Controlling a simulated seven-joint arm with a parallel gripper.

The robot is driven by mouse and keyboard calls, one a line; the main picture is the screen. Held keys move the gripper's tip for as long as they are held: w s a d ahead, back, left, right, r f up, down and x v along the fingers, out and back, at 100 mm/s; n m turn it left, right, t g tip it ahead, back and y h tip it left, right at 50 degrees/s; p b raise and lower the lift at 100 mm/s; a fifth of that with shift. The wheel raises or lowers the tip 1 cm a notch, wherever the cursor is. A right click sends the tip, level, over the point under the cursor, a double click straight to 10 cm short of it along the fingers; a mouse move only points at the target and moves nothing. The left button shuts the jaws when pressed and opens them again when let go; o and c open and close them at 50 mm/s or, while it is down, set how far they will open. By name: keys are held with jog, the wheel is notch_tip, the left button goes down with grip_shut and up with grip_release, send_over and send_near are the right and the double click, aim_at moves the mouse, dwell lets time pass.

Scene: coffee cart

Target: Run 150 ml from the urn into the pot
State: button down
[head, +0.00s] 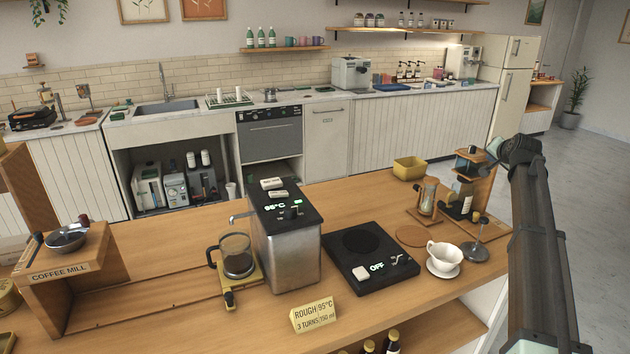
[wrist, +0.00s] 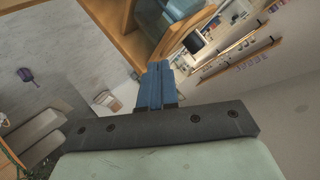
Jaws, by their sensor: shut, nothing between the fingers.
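The urn (head: 291,254) is a steel box with a black top showing a lit 95°C readout and pale buttons. Its spout (head: 240,217) sticks out to the left. The glass pot (head: 238,262), with a dark handle on its left, stands upright below the spout on a yellow base (head: 257,278). The lower part of the pot looks dark; I cannot tell what is in it. My gripper shows in the wrist view with its blue fingers (wrist: 160,82) shut and empty. In the head view my arm stands at the right, apart from urn and pot.
A black hot plate (head: 372,262) reading OFF is right of the urn. A white cup on a saucer (head: 444,268), a wooden stand (head: 478,190) and a yellow bin (head: 409,168) are further right.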

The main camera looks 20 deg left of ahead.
jog(key=s+a+r+n+g+y, duration=0.1)
jog(key=s+a+r, duration=0.1)
jog(key=a, duration=0.6)
jog(key=s+a+r+n+y, duration=0.1)
jog(key=s+a+r, duration=0.1)
jog(key=a, duration=0.6)
notch_tip(320, 180, up, 6)
jog(key=n+g+y, duration=0.3)
jog(key=n+g, duration=0.1)
jog(key=g, duration=0.1)
send_over(273, 182)
jog(key=shift+s+d+f, duration=0.1)
jog(key=shift+s+f, duration=0.05)
jog(key=shift+f, duration=0.05)
jog(key=shift+f, duration=0.15)
jog(key=shift+f, duration=4.25)
jog(key=shift+f, duration=0.25)
jog(key=shift+f, duration=0.2)
